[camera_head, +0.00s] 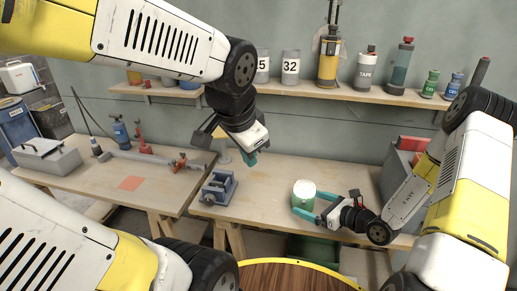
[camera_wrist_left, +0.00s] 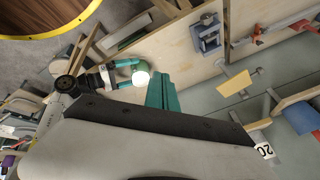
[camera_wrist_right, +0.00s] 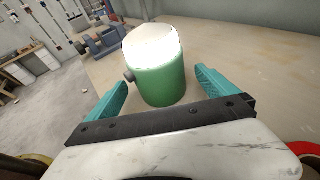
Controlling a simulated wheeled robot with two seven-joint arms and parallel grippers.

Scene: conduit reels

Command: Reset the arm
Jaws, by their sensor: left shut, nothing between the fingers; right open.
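My left gripper (camera_head: 250,158) is shut and empty, raised in the air above the bench. Its teal fingers lie together in the left wrist view (camera_wrist_left: 161,90). My right gripper (camera_head: 307,206) is low over the bench at the right, fingers spread. A green canister with a white top (camera_head: 304,190) stands upright on the bench at the right gripper's fingertips. In the right wrist view the canister (camera_wrist_right: 158,80) stands between the open teal fingers (camera_wrist_right: 162,92), with a gap visible on each side. It also shows in the left wrist view (camera_wrist_left: 141,78), beside the right gripper.
A blue-grey vise (camera_head: 218,187) sits on the bench (camera_head: 262,205) left of the canister. A wall shelf (camera_head: 330,92) with bottles and jars runs behind. Red and grey boxes (camera_head: 412,145) stand at the bench's right. A round wooden top with a yellow rim (camera_head: 285,277) is in front.

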